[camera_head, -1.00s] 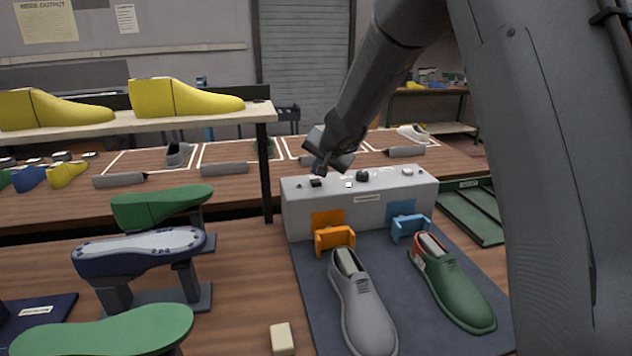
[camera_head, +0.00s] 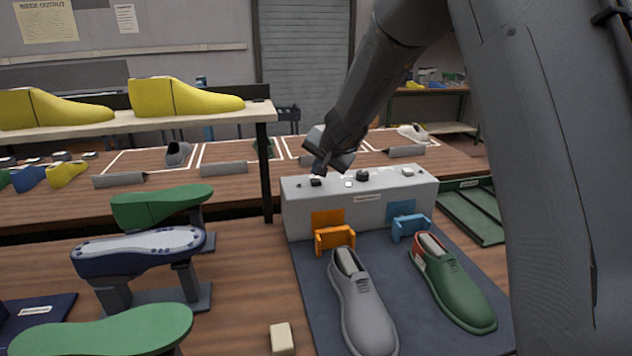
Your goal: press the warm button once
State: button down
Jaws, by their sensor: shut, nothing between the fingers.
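A grey control box (camera_head: 362,211) stands at the back of a dark mat, with several small controls on its top. Among them are a dark square button (camera_head: 316,183), a small pale round one (camera_head: 348,184), a dark knob (camera_head: 362,176) and a white one (camera_head: 407,172). I cannot read which one is the warm button. My gripper (camera_head: 318,172) is shut and empty, pointing down at the dark square button. Its tips are at or just above that button; I cannot tell whether they touch.
An orange holder (camera_head: 334,238) and a blue holder (camera_head: 409,227) sit before the box. A grey shoe (camera_head: 362,305) and a green shoe (camera_head: 455,285) lie on the mat (camera_head: 313,296). A shelf (camera_head: 225,117) with yellow lasts stands left. A green tray (camera_head: 478,212) lies right.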

aim_at(317, 182)
jog(key=shift+f+b, duration=0.4)
jog(key=shift+b, duration=0.1)
jog(key=shift+f+b, duration=0.5)
jog(key=shift+b, duration=0.15)
dwell(1.1)
jog(key=shift+r, duration=0.1)
jog(key=shift+r+p, duration=0.85)
jog(key=shift+p, duration=0.15)
notch_tip(317, 182, up, 5)
jog(key=p, duration=0.5)
jog(key=shift+p, duration=0.35)
